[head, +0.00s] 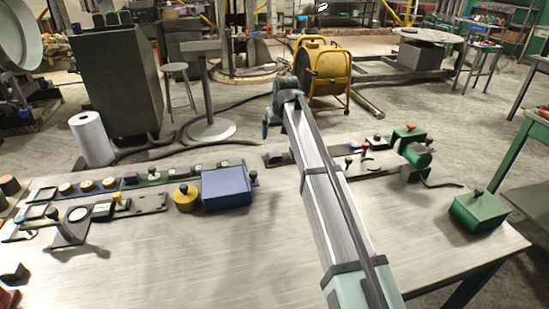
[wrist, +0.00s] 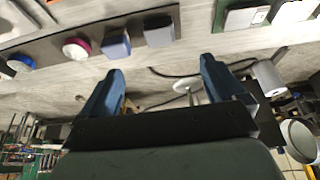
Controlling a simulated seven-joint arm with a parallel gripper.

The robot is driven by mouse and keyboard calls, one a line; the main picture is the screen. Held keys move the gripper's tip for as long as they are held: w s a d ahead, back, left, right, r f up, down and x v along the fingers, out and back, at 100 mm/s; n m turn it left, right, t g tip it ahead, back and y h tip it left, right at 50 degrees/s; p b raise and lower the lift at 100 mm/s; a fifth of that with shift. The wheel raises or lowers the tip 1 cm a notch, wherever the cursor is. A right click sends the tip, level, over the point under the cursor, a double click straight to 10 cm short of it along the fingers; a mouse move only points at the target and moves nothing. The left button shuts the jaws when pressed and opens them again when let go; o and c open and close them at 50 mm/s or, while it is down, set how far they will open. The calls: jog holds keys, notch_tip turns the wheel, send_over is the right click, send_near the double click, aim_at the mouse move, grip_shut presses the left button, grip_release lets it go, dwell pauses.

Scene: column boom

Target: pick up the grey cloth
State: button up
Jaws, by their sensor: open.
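I cannot make out a grey cloth in either view. My gripper (wrist: 161,66) is open, with its two blue fingers spread apart and nothing visible between them. In the head view, a blue finger of my gripper (head: 265,130) shows near the far edge of the workbench (head: 230,270), and my arm hides part of the bench.
A blue box (head: 226,189) and a yellow knob unit (head: 186,198) stand left of my arm. A green box (head: 480,211) is at the right. A white roll (head: 91,138) stands at the far left.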

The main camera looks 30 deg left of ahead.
send_over(274, 153)
jog(key=s+d, duration=0.2)
notch_tip(274, 153, down, 8)
jog(key=shift+s+d+f, duration=0.1)
jog(key=shift+w+x, duration=0.1)
jog(key=shift+x, duration=1.1)
jog(key=shift+w+x, duration=0.15)
jog(key=shift+x, duration=1.1)
jog(key=shift+c, duration=0.3)
jog(key=c, duration=1.1)
notch_tip(274, 153, up, 10)
jog(key=shift+r, duration=0.1)
